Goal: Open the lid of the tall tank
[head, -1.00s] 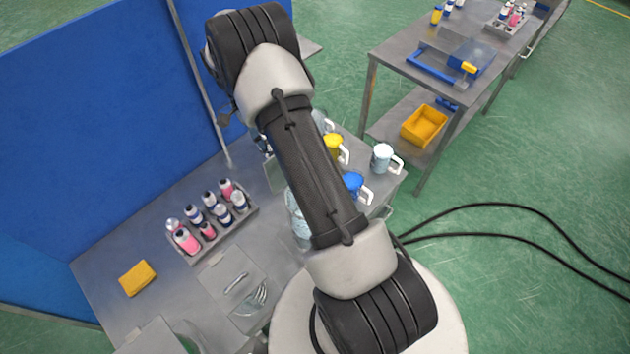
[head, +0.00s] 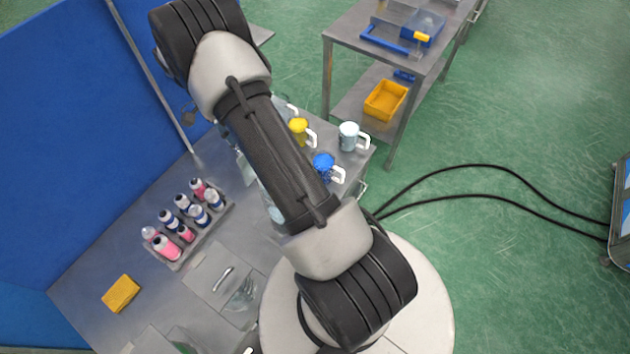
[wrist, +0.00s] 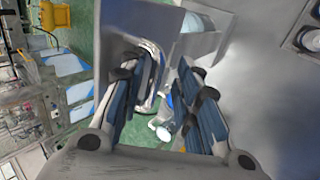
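I cannot tell for sure which thing is the tall tank. A clear container (head: 243,296) stands on the near part of the metal bench, next to a grey flat lid (head: 205,284) with a bar handle (head: 223,279). Another clear box (head: 160,341) is cut off by the bottom edge of the head view. My gripper (wrist: 167,72) shows in the wrist view with its two fingers apart and nothing clearly held between them. In the head view my arm hides the middle of the bench, and my gripper is out of sight.
Jugs with a yellow lid (head: 299,126), a blue lid (head: 323,163) and a white body (head: 348,137) stand at the bench's right end. A bottle rack (head: 181,262) and a yellow sponge (head: 121,294) are at left. Black cables (head: 480,166) cross the green floor.

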